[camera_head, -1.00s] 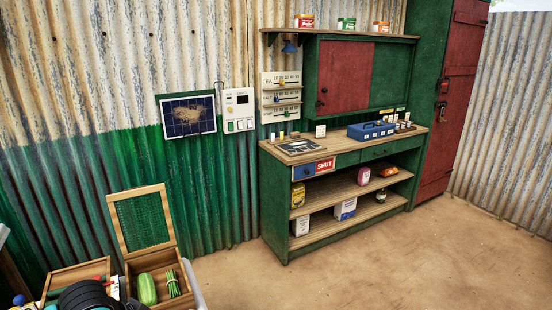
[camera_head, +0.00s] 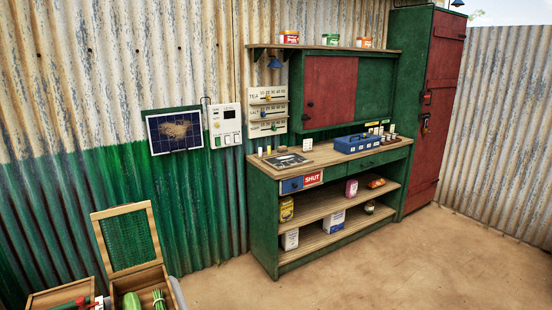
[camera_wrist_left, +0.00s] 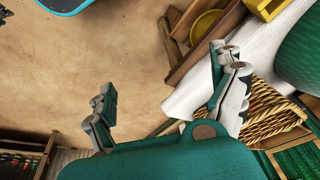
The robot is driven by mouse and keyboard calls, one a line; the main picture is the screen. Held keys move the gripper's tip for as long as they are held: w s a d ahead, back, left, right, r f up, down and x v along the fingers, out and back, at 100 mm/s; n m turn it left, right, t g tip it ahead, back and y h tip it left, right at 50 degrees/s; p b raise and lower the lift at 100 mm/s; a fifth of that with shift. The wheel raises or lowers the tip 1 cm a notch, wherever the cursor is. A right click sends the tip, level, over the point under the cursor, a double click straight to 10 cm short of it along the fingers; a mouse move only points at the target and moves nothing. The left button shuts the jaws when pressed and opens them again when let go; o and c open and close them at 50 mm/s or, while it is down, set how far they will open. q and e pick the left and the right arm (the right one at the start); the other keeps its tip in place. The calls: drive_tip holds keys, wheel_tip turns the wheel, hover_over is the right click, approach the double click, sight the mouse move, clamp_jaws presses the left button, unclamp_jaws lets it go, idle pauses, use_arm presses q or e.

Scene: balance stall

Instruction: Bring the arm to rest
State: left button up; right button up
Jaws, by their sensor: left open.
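My left gripper (camera_wrist_left: 165,95) shows in the left wrist view with its two fingers spread wide apart and nothing between them. Bare brown floor lies behind the gap. The right finger is in front of a white surface and a woven wicker basket (camera_wrist_left: 275,118); I cannot tell whether it touches them. In the head view neither gripper shows. My right gripper is in no view.
In the head view a green counter (camera_head: 262,215) with shelves stands against the corrugated wall. A wooden box with its lid up (camera_head: 125,240) is at the lower left. A tall red-doored cupboard (camera_head: 437,110) is at the right. The floor (camera_head: 400,265) in front is clear.

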use_arm(q)
wheel_tip(320, 180, down, 22)
drive_tip(key=s+g, duration=0.1)
drive_tip(key=s, duration=0.2)
drive_tip(key=s+a+f+g, duration=0.1)
drive_tip(key=s+a+f, duration=0.2)
drive_tip(key=s+f, duration=1.2)
drive_tip(key=shift+s+f, duration=0.2)
drive_tip(key=shift+s, duration=0.35)
